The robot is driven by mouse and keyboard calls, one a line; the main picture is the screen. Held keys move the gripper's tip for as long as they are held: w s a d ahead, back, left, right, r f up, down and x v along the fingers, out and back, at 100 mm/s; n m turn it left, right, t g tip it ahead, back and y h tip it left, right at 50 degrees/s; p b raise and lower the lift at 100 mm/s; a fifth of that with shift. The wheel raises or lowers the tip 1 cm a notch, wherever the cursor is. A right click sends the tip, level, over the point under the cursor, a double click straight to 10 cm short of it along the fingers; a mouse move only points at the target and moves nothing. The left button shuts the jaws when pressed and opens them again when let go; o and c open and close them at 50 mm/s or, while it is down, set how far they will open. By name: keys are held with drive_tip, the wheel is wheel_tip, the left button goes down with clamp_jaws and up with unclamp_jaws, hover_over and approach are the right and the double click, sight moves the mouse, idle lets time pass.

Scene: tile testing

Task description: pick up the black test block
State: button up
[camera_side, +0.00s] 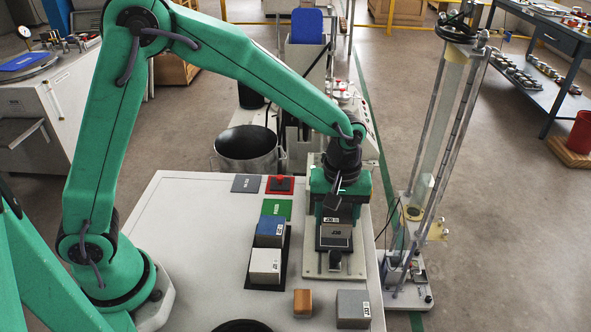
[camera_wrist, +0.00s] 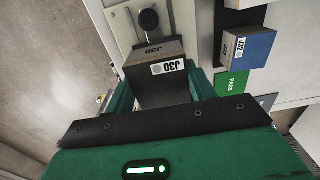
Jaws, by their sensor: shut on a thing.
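The black test block (camera_side: 336,237) has a white J30 label and a greyish face. In the side view it is at the small fixture (camera_side: 312,268) on the right of the white table. In the wrist view the block (camera_wrist: 158,72) sits between the green jaws. My gripper (camera_side: 338,208) is shut on it; in the wrist view the jaws (camera_wrist: 162,92) are on both sides of the block. The jaws' contact is partly hidden, and I cannot tell whether the block touches the fixture.
A blue block (camera_side: 270,230) and a white block (camera_side: 265,265) stand in a dark tray left of the fixture. A green PASS pad (camera_side: 277,208), red pad (camera_side: 280,185) and grey pad (camera_side: 246,183) lie behind them. An orange block (camera_side: 302,302) and grey block (camera_side: 353,308) are in front.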

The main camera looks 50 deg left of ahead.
drive_tip(key=s+d+r, duration=0.5)
drive_tip(key=s+d, duration=0.1)
drive_tip(key=s, duration=0.1)
drive_tip(key=shift+r, duration=0.35)
drive_tip(key=shift+s, duration=0.1)
drive_tip(key=shift+r, duration=0.1)
wheel_tip(320, 180, up, 5)
drive_tip(key=w+a+n, duration=0.2)
drive_tip(key=w+a, duration=0.2)
drive_tip(key=a, duration=0.5)
drive_tip(key=w+a+n, duration=0.2)
drive_tip(key=w+a, duration=0.1)
drive_tip(key=a, duration=0.5)
drive_tip(key=s+a+n, duration=0.2)
drive_tip(key=a+n, duration=0.3)
drive_tip(key=a, duration=1.6)
wheel_tip(320, 180, down, 11)
drive_tip(key=shift+w+d, duration=0.15)
drive_tip(key=shift+w, duration=0.15)
